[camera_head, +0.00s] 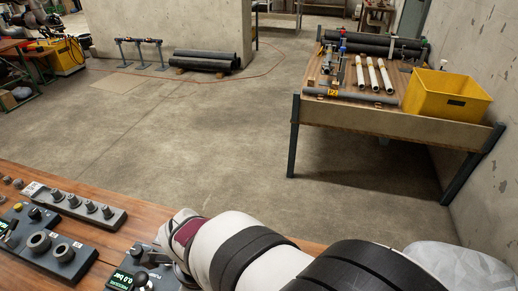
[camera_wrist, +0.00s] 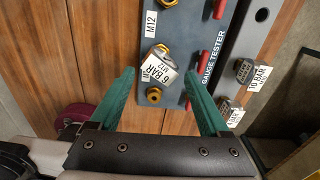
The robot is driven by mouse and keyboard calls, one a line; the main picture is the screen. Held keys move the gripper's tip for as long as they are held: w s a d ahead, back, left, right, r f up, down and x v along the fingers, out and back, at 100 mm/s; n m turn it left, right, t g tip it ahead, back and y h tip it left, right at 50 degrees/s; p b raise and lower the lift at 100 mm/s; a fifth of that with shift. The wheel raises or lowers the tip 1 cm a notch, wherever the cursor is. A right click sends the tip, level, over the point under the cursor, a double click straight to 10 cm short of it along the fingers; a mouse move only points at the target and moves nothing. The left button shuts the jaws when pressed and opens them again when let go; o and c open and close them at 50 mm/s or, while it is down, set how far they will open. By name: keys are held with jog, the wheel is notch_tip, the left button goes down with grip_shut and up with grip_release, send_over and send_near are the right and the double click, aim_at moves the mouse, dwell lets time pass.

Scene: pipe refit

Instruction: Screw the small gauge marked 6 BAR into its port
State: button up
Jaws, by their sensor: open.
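The small gauge marked 6 BAR and M12 (camera_wrist: 160,70) is a short pale metal cylinder in the wrist view, lying tilted over the grey gauge tester (camera_wrist: 188,25). Brass shows at its upper end. A brass port (camera_wrist: 153,95) sits just below it, and another brass fitting (camera_wrist: 168,2) shows at the top edge by an M12 label. Whether the gauge is seated in a port, I cannot tell. My gripper (camera_wrist: 161,85) is open, its green fingers on either side of the gauge with gaps to both. In the head view my arm hides this spot.
Right of the tester, a grey rack (camera_wrist: 238,45) holds a 10 BAR gauge (camera_wrist: 248,72) and another tagged gauge (camera_wrist: 229,112). Red parts (camera_wrist: 205,62) line the tester near my right finger. In the head view, a knobbed block (camera_head: 80,207) and a ringed block (camera_head: 50,246) stand on the bench.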

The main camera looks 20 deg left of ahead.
jog(key=n, duration=0.3)
jog(key=shift+n, duration=1.2)
jog(key=n, duration=0.6)
jog(key=n, duration=1)
jog(key=shift+n, duration=1)
